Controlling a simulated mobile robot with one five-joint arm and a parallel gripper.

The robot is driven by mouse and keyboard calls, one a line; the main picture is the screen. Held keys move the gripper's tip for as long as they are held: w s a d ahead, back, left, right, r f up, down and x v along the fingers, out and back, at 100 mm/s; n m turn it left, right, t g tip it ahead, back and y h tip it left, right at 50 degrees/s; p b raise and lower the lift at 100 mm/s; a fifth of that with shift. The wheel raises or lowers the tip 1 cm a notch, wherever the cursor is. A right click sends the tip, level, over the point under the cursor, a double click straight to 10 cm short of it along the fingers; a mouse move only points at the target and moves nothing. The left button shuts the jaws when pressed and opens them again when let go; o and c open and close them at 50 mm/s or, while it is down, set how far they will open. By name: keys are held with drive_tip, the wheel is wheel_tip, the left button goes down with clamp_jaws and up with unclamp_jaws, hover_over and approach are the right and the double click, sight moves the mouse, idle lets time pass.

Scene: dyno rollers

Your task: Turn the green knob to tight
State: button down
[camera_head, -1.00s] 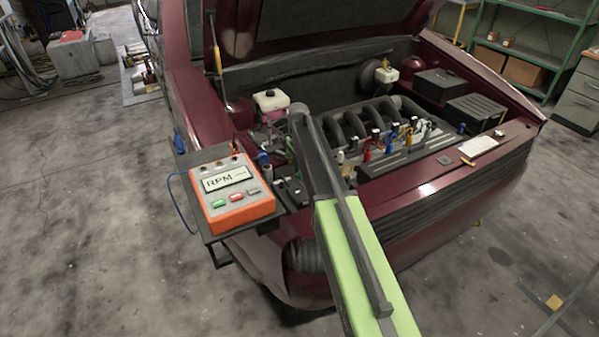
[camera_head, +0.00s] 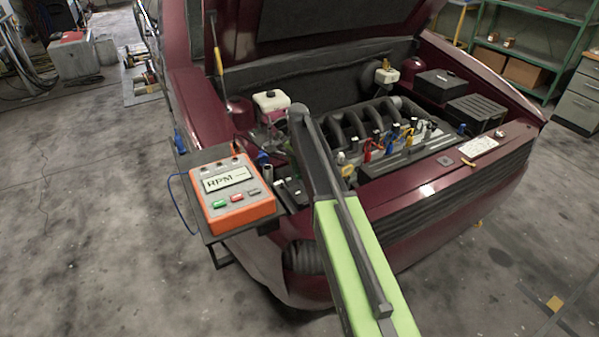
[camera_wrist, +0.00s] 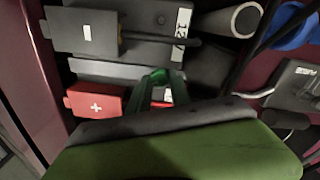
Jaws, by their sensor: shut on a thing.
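The green knob (camera_wrist: 155,77) shows in the middle of the wrist view, between a red block with a white cross and a dark box. My gripper (camera_wrist: 161,94) is shut on it, though the dark edge of my green-and-grey hand covers the lower part of the grip. In the head view my arm reaches into the open engine bay from the lower right, and its end points down near the bay's left front. The gripper tips and most of the knob are hidden there. I cannot read the knob's turn angle.
The orange RPM meter (camera_head: 232,196) stands on a dark shelf left of my arm. Coloured clips (camera_head: 390,142) line the engine on the right. In the wrist view, a red block (camera_wrist: 95,101), a dark box (camera_wrist: 120,32) and a pipe end (camera_wrist: 243,19) crowd the grip.

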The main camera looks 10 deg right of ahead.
drive_tip(key=n, duration=1.1)
drive_tip(key=shift+a, duration=0.1)
drive_tip(key=n, duration=0.3)
drive_tip(key=shift+n+t, duration=0.3)
drive_tip(key=n, duration=0.3)
drive_tip(key=shift+s+n, duration=0.1)
drive_tip(key=shift+n, duration=0.2)
drive_tip(key=n, duration=0.3)
drive_tip(key=shift+n, duration=0.3)
drive_tip(key=n, duration=0.4)
drive_tip(key=shift+n, duration=2.1)
